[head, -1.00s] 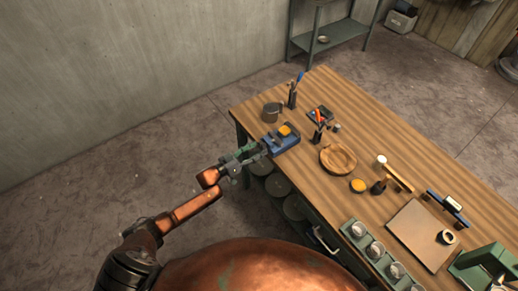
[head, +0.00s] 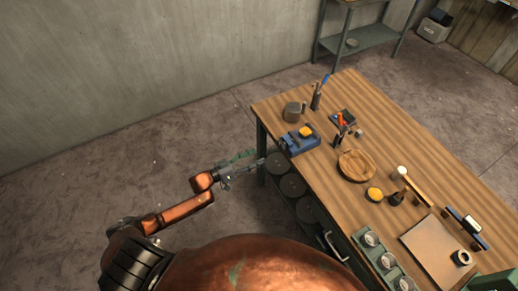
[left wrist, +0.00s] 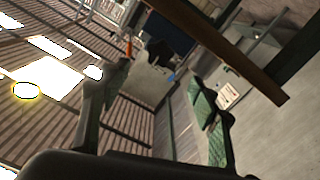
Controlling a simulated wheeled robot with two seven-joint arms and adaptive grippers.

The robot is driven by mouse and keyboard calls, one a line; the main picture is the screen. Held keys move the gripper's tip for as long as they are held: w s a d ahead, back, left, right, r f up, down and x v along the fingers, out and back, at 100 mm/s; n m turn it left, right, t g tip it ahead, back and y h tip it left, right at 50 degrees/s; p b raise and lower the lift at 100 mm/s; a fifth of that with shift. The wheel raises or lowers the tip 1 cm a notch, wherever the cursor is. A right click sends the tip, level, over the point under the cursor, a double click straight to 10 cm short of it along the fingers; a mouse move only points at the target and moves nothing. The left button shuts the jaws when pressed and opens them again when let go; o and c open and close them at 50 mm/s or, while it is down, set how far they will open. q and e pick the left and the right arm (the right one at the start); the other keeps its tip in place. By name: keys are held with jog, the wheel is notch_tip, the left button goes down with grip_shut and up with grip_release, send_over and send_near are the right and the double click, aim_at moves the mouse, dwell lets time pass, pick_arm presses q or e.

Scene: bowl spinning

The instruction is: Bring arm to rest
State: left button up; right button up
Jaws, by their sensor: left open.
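My left arm reaches in from the left in the head view. My left gripper (head: 255,160) is beside the near left edge of the wooden workbench (head: 400,155), off the tabletop. Its two green-padded fingers stand apart and empty in the left wrist view (left wrist: 158,105). On the bench corner nearest to it sits a blue device (head: 299,141) with a yellow-orange round thing (head: 306,131) on top. My right gripper is in neither view.
On the bench are a grey pot (head: 292,112), a wooden bowl (head: 356,166), a yellow round item (head: 375,194), a board (head: 432,250) and a green tray of jars (head: 378,258). Round discs (head: 292,186) lie below the bench. The floor (head: 120,165) to the left is clear.

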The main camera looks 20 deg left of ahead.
pick_arm(q)
jog(key=s+a+f+n+g+y+b, duration=0.1)
jog(key=s+a+f+y, duration=0.3)
jog(key=f, duration=0.8)
jog(key=s+a+f+n+g+y+b, duration=0.15)
jog(key=s+a+f, duration=0.35)
jog(key=f, duration=0.7)
jog(key=s+a+f+g+y+b, duration=0.15)
jog(key=s+f+y, duration=0.25)
jog(key=s+f, duration=0.55)
jog(key=s+f+g+y, duration=0.2)
jog(key=s+f+g, duration=0.3)
jog(key=s+f, duration=1.2)
jog(key=s+d+f+g, duration=0.2)
jog(key=s+f, duration=0.1)
jog(key=s, duration=0.7)
jog(key=s+d+f+g+b, duration=0.1)
jog(key=s+d+f+g, duration=0.1)
jog(key=s, duration=0.8)
jog(key=shift+d+f, duration=0.45)
jog(key=shift+f, duration=0.5)
